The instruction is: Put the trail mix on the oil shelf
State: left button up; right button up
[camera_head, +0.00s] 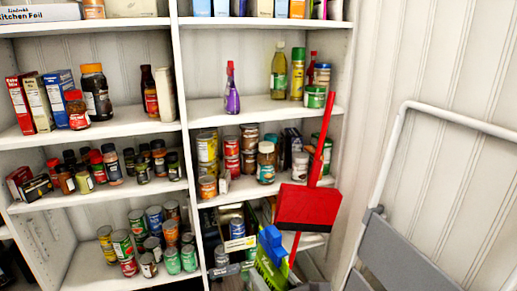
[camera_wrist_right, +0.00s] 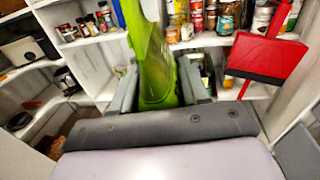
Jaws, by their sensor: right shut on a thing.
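A green pouch (camera_wrist_right: 158,60), which I take to be the trail mix, stands upright between the fingers of my right gripper (camera_wrist_right: 160,88). The gripper is shut on its lower part. In the head view a green thing (camera_head: 266,272) with a blue part above it shows low in front of the shelving, and its lower end is cut off. The oil shelf (camera_head: 215,111) holds a tall oil bottle (camera_head: 279,72), a green can (camera_head: 297,74), a purple bottle (camera_head: 232,92) and jars at its right end. It lies above the pouch. My left gripper is not in view.
A red dustpan (camera_head: 308,207) with a long handle stands in front of the right shelves. A grey and white folding ladder (camera_head: 400,255) is at the right. The oil shelf has free room around the purple bottle. Cans and jars crowd the shelf below.

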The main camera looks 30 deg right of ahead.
aim_at(270, 108)
jog(key=i+z, duration=0.4)
jog(key=i, duration=0.35)
jog(key=i+z, duration=0.15)
jog(key=i, duration=0.45)
